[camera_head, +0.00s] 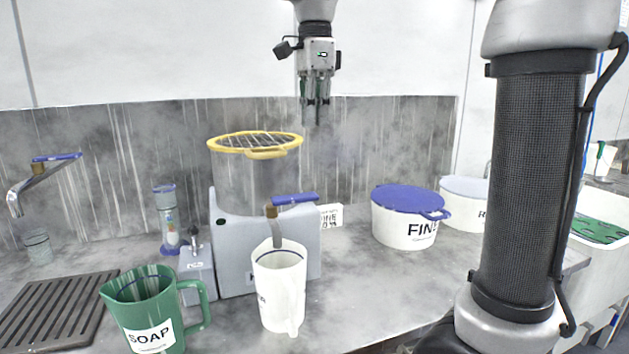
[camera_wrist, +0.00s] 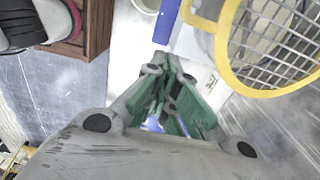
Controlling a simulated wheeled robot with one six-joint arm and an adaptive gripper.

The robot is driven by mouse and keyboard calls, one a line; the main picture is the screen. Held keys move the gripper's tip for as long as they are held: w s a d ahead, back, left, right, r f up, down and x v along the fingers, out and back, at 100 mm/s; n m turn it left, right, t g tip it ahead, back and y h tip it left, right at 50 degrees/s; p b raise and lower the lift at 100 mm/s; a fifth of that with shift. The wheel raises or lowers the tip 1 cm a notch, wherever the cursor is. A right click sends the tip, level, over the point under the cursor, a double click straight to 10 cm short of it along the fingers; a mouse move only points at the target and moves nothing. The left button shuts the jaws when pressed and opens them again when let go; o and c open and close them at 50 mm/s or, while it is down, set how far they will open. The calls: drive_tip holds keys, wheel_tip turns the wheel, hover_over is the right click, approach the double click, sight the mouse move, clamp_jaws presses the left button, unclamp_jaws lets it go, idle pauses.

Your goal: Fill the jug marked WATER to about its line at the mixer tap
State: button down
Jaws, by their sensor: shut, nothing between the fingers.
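A white jug (camera_head: 279,292) stands upright on the counter, directly below the spout of a tap (camera_head: 273,222) with a blue lever (camera_head: 294,199) on the grey machine. Another tap (camera_head: 38,171) with a blue lever is on the wall at left, above a small clear cup (camera_head: 38,246). My gripper (camera_head: 317,101) is shut and empty, high above the counter behind the machine. Its fingers also show in the wrist view (camera_wrist: 165,105).
A green SOAP jug (camera_head: 146,312) stands left of the white jug. The machine (camera_head: 262,255) carries a yellow-rimmed wire lid (camera_head: 255,143). A blue-lidded tub (camera_head: 405,228) and white tub (camera_head: 463,213) stand right.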

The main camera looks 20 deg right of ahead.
sight(315, 193)
drive_tip(key=shift+f, duration=0.1)
wheel_tip(315, 193, down, 14)
drive_tip(key=shift+r, duration=0.1)
idle(0.6)
